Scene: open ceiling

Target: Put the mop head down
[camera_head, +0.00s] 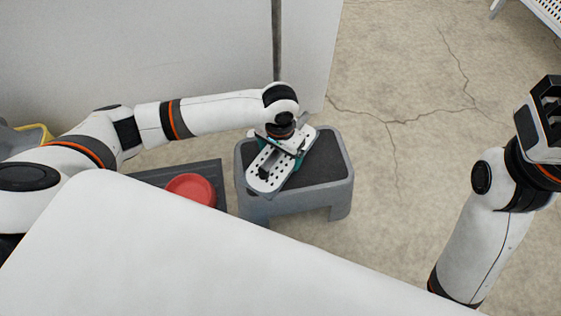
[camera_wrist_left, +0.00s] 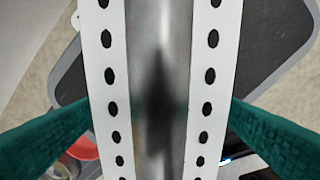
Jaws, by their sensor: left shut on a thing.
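The mop head (camera_head: 266,174) is a long white plate with rows of dark holes. It shows over the grey step stool (camera_head: 344,180), lying at a slant. In the left wrist view the mop head (camera_wrist_left: 113,75) runs up the middle, with a shiny metal strip between its two rows of holes. My left gripper (camera_head: 284,148) is shut on it, and its green fingers press in from both sides in the left wrist view. I cannot tell whether the mop head touches the stool's dark top. My right gripper (camera_head: 548,105) is empty at the far right; its finger gap is unclear.
A red round dish (camera_head: 190,189) sits on a dark mat (camera_head: 150,178) left of the stool. A white surface (camera_head: 180,260) fills the near foreground. A pale wall or cabinet (camera_head: 130,60) stands behind. Cracked floor (camera_head: 390,110) right of the stool is clear.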

